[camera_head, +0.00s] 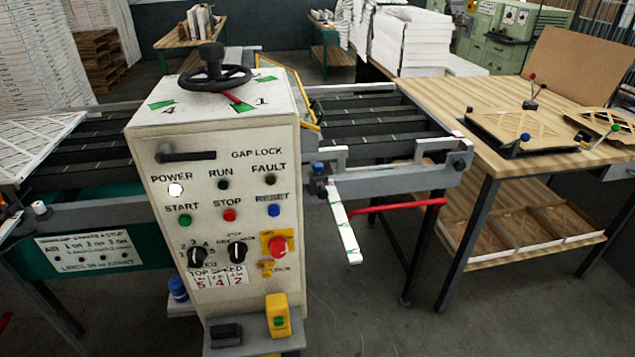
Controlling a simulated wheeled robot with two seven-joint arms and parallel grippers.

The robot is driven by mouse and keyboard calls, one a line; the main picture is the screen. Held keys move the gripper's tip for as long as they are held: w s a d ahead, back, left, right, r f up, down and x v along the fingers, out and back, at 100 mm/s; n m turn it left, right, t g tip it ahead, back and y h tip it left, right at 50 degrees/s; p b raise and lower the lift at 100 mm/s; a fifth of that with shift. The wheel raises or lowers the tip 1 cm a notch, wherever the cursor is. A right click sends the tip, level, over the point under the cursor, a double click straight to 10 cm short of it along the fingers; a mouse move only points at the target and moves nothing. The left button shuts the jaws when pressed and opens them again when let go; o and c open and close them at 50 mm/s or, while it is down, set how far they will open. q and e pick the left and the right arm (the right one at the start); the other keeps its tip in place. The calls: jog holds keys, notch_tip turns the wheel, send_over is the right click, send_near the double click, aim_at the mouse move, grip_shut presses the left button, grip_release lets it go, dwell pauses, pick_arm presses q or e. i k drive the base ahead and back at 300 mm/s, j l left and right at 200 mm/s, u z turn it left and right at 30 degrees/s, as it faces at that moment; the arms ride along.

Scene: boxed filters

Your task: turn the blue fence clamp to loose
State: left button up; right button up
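A small blue knob (319,167), which looks like the fence clamp, sits at the right side of the control cabinet. It is at the head of a white bar (345,225) with green marks that points down toward me. Whether the clamp is tight or loose is too small to tell. Neither of my grippers shows in the head view.
The control cabinet (222,140) stands in front, with a black handwheel (214,70) on top. A red bar (395,205) sticks out right of the white bar. A wooden table (470,110) stands at the right. The floor in front right is clear.

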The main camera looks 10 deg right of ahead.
aim_at(318, 168)
jog(key=i+l+u, duration=0.1)
jog(key=l, duration=0.3)
jog(key=i+l, duration=0.1)
jog(key=l, duration=0.3)
jog(key=i+l+u, duration=0.15)
jog(key=l, duration=0.7)
jog(key=i+u, duration=0.05)
